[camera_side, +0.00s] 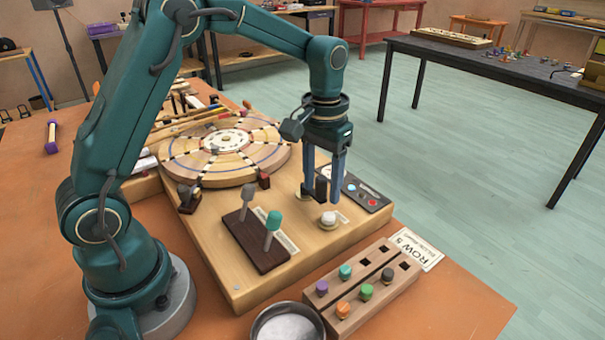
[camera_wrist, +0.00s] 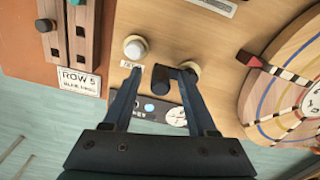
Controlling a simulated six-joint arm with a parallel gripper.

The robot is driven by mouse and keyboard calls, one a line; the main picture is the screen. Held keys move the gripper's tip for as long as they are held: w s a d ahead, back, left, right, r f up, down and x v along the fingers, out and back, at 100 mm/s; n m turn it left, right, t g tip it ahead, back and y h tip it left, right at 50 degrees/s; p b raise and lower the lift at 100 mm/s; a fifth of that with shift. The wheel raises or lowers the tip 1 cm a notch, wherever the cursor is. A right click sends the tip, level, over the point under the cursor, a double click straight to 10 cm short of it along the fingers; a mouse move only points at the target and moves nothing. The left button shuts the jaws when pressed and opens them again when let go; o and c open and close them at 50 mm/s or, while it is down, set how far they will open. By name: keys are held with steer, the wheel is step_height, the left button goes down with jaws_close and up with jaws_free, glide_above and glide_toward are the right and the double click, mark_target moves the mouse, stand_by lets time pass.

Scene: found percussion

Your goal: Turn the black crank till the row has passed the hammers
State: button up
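The black crank (camera_side: 321,187) stands on the wooden base board. In the wrist view it is a dark round handle (camera_wrist: 160,82) with a short arm running right to a pale round mount (camera_wrist: 190,68). My gripper (camera_side: 321,199) is over it, pointing down. Its fingers are apart, one on each side of the handle, with gaps showing in the wrist view (camera_wrist: 160,73); the right fingertip is close to the mount. The round wooden wheel (camera_side: 183,152) carries rows of dark and light marks along its spokes. I cannot tell which parts are the hammers.
A white knob (camera_side: 328,218) sits just beside the crank. A panel (camera_side: 372,200) with lit buttons is behind it. Two levers, grey-topped (camera_side: 248,192) and teal-topped (camera_side: 274,220), stand on a dark block. A peg rack (camera_side: 380,297), a ROW 5 card (camera_side: 418,250) and a metal bowl (camera_side: 287,325) are in front.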

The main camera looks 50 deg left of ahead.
mark_target(323, 178)
steer(key=shift+r, duration=2.55)
steer(key=shift+r, duration=0.2)
steer(key=s+d+r+t, duration=0.1)
steer(key=s+r+t, duration=0.2)
steer(key=s+r, duration=0.45)
steer(key=s+d+f+m+t, duration=0.1)
steer(key=s+f+m+t, duration=0.1)
steer(key=s+f, duration=0.3)
steer(key=s, duration=0.3)
steer(key=shift+s+f+t, duration=0.15)
steer(key=shift+s+t, duration=0.15)
steer(key=shift+s, duration=0.1)
